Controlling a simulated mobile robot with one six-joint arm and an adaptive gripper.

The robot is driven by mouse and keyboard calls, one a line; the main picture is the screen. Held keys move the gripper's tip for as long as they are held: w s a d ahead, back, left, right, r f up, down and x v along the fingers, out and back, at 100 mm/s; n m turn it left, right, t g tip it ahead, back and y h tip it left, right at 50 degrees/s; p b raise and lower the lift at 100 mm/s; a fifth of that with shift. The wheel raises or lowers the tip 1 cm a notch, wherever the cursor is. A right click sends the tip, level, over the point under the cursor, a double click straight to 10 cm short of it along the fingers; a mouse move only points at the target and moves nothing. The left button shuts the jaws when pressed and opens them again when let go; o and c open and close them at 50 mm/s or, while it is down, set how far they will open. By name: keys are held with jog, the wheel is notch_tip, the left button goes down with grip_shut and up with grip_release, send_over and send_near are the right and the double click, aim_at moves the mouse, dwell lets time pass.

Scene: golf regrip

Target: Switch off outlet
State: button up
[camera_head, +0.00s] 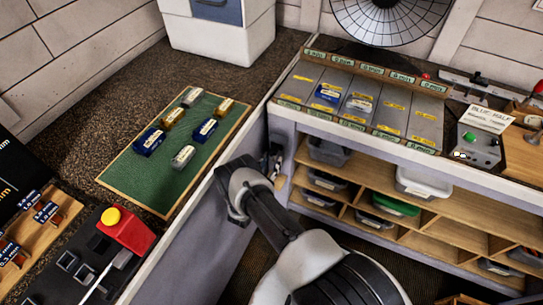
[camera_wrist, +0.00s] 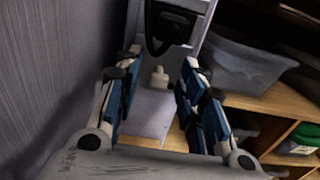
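In the wrist view my gripper (camera_wrist: 161,60) is open, with its two blue-and-black fingers spread apart and nothing held between them. A black fitting in a pale frame (camera_wrist: 172,22) lies just beyond the fingertips at the top. It may be the outlet, but I cannot tell, and no switch position is readable. A small whitish knob-like piece (camera_wrist: 160,77) shows between the fingers, against a grey panel; I cannot tell if anything touches it. In the head view my gripper (camera_head: 272,165) is low beside the inner bench side, mostly hidden by my wrist.
A green mat (camera_head: 150,188) with several small blocks lies on the left bench. A red box with a yellow button (camera_head: 127,228) stands at the lower left. Wooden shelves (camera_head: 375,180) with bins are right of my gripper. A control box (camera_head: 480,145) sits on the right bench.

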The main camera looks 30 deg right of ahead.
jog(key=shift+w+d, duration=0.1)
jog(key=shift+d, duration=0.05)
grip_shut()
dwell(0.4)
